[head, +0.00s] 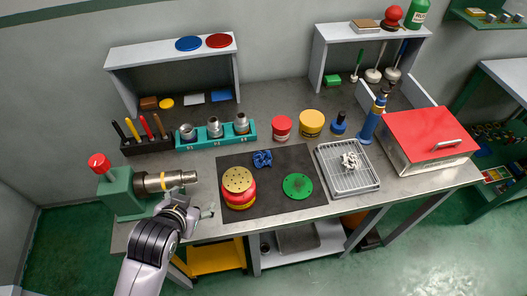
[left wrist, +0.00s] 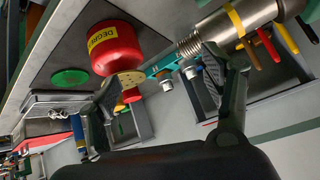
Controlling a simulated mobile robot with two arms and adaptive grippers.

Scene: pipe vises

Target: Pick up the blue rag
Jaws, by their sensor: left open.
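The blue rag (head: 262,158) lies crumpled on the black mat (head: 270,208), behind a red can with a tan perforated top. I cannot make out the rag in the left wrist view. My left gripper (head: 203,211) is at the front left of the bench, left of the can and well apart from the rag. In the left wrist view its two fingers (left wrist: 162,86) are spread apart with nothing held between them. My right gripper is not in view.
The red can (head: 239,196) stands between my left gripper and the rag; it also shows in the left wrist view (left wrist: 120,55). A green disc (head: 298,186) lies on the mat. A green vise (head: 121,194) holds a pipe at left. A wire tray (head: 366,184) is at right.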

